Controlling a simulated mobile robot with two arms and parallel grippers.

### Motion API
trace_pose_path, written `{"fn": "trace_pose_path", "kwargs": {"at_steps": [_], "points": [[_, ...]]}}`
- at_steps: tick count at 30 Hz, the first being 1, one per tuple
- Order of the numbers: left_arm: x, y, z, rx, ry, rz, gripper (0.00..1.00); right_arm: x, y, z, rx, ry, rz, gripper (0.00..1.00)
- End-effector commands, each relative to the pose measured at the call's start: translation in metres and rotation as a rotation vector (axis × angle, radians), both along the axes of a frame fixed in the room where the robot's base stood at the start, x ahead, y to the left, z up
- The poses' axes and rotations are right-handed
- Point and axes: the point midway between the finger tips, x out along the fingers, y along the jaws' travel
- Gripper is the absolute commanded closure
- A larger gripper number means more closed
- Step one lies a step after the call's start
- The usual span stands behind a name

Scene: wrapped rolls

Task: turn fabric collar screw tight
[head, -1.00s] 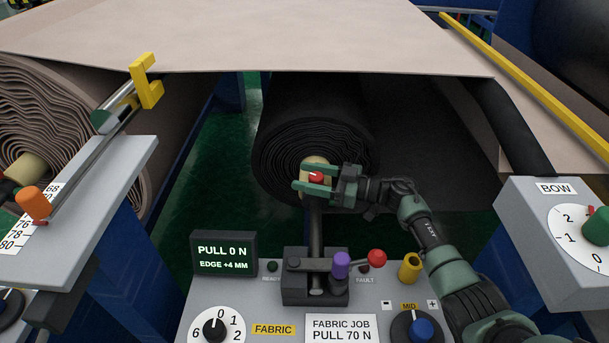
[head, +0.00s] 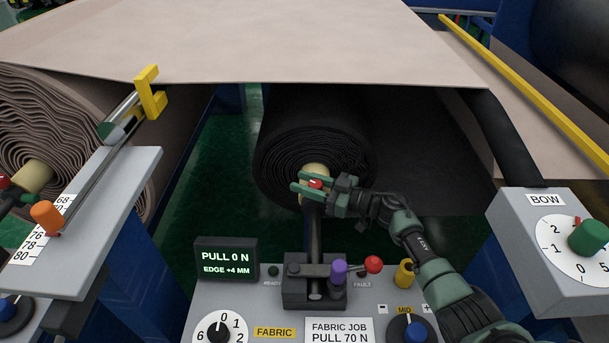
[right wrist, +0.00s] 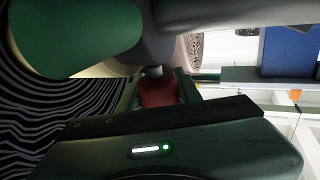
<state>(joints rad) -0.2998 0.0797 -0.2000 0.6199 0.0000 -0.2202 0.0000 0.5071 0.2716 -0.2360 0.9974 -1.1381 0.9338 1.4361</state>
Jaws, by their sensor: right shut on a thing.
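The fabric collar screw (head: 315,184) has a red head and sits on the cream collar (head: 316,169) at the end of the black fabric roll (head: 290,148). My right gripper (head: 309,186) is shut on the red screw head, its green fingers on either side. In the right wrist view the red head (right wrist: 158,92) shows between the large, close fingers, which hide part of it. The black roll's wound layers (right wrist: 50,125) fill the left of that view. My left gripper is not in view.
Below the roll stands a console with a display (head: 226,258) reading PULL 0 N and EDGE +4 MM. A purple knob (head: 338,271) and a red ball knob (head: 373,264) rise from it near my right arm. A BOW dial box (head: 541,235) stands at the right.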

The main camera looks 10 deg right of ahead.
Motion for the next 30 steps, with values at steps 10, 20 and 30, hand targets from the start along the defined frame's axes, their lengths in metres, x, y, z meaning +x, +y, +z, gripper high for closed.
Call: {"fn": "trace_pose_path", "kwargs": {"at_steps": [10, 20, 30], "points": [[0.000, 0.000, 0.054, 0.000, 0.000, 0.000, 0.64, 0.005, -0.004, 0.006, 0.004, 0.002, -0.245, 1.00], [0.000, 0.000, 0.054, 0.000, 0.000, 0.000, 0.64, 0.006, -0.006, 0.002, 0.000, 0.000, -0.281, 1.00], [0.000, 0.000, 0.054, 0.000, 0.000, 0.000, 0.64, 0.006, -0.006, 0.001, -0.001, 0.002, -0.280, 0.44]]}}
